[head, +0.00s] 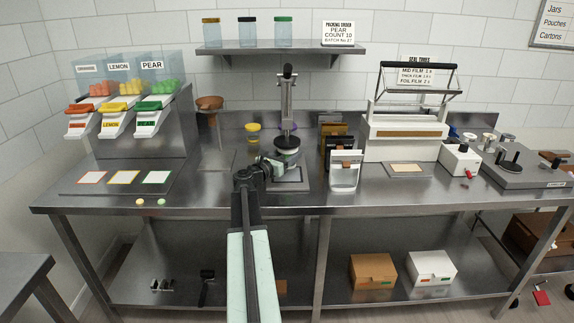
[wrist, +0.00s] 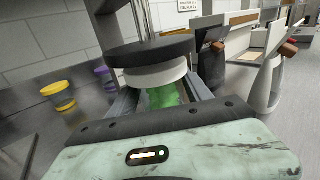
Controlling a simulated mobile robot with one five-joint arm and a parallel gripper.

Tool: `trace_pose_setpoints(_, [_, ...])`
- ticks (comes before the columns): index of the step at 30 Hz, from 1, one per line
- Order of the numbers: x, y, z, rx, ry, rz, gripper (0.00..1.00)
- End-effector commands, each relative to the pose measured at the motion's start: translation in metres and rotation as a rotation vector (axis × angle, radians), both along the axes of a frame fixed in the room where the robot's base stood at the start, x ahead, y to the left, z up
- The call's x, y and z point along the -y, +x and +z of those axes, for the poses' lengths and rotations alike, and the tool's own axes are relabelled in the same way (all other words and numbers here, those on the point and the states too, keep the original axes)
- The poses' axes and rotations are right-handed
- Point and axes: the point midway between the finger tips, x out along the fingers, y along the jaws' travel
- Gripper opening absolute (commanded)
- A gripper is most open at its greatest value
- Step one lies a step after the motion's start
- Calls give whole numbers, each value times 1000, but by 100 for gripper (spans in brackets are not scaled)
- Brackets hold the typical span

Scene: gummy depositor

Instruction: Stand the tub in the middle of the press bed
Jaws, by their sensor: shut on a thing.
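The press (head: 287,105) stands upright at the middle of the bench, with its flat grey bed (head: 294,184) at its foot. My gripper (head: 276,168) reaches in over the bed. In the wrist view, my gripper (wrist: 160,104) is shut on the tub (wrist: 164,96), whose green contents show between the jaws. The press's black round head (wrist: 150,51), with a pale disc under it, is just above the tub. My gripper and the press head hide most of the tub, so I cannot tell whether its base touches the bed.
A yellow-lidded tub (wrist: 58,93) and a purple-lidded one (wrist: 103,73) stand left of the press in the wrist view.

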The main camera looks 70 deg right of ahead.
Motion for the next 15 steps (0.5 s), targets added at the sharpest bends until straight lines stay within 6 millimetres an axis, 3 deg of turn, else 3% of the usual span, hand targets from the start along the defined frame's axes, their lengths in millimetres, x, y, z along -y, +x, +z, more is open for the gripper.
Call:
trace_pose_setpoints(4, [0, 0, -6, 0, 0, 0, 18])
trace_pose_setpoints(10, [1, -4, -39, 0, 0, -5, 18])
trace_pose_setpoints(15, [1, -3, -35, 0, 0, -4, 18])
